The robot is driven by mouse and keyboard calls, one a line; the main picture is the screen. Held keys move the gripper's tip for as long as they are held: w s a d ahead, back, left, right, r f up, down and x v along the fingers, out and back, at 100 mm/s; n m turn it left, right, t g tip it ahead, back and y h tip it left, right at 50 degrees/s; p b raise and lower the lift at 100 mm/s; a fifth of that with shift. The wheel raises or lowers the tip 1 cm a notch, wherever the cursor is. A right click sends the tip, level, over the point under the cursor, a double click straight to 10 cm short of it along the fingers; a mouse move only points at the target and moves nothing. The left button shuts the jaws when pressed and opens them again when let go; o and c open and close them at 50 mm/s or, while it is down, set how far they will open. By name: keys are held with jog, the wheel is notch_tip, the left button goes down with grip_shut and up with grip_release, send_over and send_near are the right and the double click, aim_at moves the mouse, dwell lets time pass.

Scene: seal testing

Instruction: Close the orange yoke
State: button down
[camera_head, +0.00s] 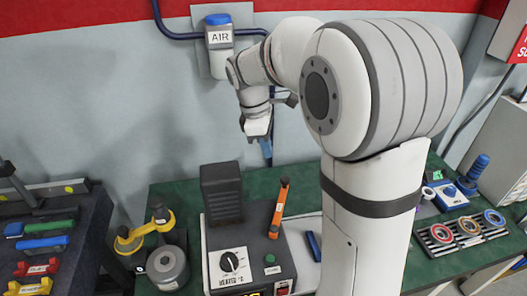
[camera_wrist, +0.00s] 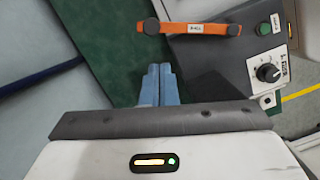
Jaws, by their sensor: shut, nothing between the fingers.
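The orange yoke (camera_head: 279,207) is a bar with dark ends, standing raised and tilted on the right side of the dark heater box (camera_head: 258,243). In the wrist view the yoke (camera_wrist: 192,29) lies across the top beside the box (camera_wrist: 240,50). My gripper (camera_wrist: 159,72) has its two blue-grey fingers together, empty and apart from the yoke. In the head view my gripper (camera_head: 257,132) hangs above and behind the box, pointing down.
A yellow clamp (camera_head: 130,241) and a grey cylinder (camera_head: 168,268) stand left of the box. A blue AIR unit (camera_head: 219,34) is on the wall. A rack of coloured rings (camera_head: 468,228) is at right. Green bench (camera_head: 182,200) shows behind the clamp.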

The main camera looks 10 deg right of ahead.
aim_at(283, 178)
jog(key=x, duration=1)
jog(key=shift+w+n+p, duration=0.4)
jog(key=shift+w, duration=0.15)
jog(key=shift+d, duration=0.15)
jog(key=shift+s+d+m+g, duration=0.3)
jog(key=shift+d+m, duration=0.5)
jog(key=shift+d, duration=0.05)
jog(key=s+d+m+g+y, duration=0.1)
jog(key=s+d+m+y, duration=0.1)
jog(key=s+d+m, duration=0.7)
jog(key=shift+s+m+b, duration=0.4)
jog(key=shift+s+m, duration=0.5)
jog(key=shift+m, duration=0.4)
jog(key=shift+d+g, duration=0.1)
jog(key=shift+g, duration=0.2)
